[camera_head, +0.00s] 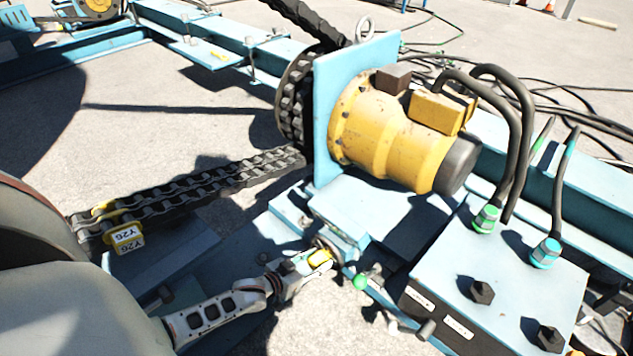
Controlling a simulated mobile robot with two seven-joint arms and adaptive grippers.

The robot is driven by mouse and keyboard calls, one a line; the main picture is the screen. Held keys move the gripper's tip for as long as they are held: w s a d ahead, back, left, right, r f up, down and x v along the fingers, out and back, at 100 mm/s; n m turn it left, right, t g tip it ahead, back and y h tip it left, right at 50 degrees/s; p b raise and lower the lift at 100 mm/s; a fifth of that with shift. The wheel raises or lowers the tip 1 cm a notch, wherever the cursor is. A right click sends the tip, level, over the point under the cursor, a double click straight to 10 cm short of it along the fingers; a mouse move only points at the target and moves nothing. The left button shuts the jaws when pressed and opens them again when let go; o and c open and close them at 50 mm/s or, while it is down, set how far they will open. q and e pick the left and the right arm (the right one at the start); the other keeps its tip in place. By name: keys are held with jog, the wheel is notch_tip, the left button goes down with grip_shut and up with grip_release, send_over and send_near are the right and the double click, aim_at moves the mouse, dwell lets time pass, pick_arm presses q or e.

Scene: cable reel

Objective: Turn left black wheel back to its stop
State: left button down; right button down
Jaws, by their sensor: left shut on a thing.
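A small dark wheel (325,242) sits on the blue frame below the yellow motor, and only part of its rim shows behind my left gripper. My left gripper (319,258) comes in from the lower left, shut on the wheel at its near side. The fingers cover much of the wheel, so its turned position cannot be told. My right gripper is not in view.
A blue control box (505,270) with black knobs and cables is at the lower right. The yellow motor (390,135) stands above. A heavy chain (190,190) runs left, with a yellow Y26 tag (126,238).

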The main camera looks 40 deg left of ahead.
pick_arm(q)
jog(key=shift+a+n+h, duration=0.15)
jog(key=shift+n+h, duration=0.35)
jog(key=shift+n, duration=0.2)
jog(key=shift+s+f+n+h, duration=0.1)
jog(key=shift+f+n+h, duration=0.1)
jog(key=shift+n+h, duration=0.25)
jog(key=shift+n+h+b, duration=0.25)
jog(key=shift+n+b, duration=0.2)
jog(key=shift+n, duration=0.3)
jog(key=shift+r+n+h+b, duration=0.1)
jog(key=shift+n+h+b, duration=0.2)
jog(key=shift+b, duration=0.05)
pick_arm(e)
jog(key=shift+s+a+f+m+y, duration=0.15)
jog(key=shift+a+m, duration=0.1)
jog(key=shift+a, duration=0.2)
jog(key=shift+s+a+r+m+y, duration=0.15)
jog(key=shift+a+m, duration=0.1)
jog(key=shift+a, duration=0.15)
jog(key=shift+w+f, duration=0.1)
pick_arm(q)
jog(key=c, duration=1.3)
grip_release()
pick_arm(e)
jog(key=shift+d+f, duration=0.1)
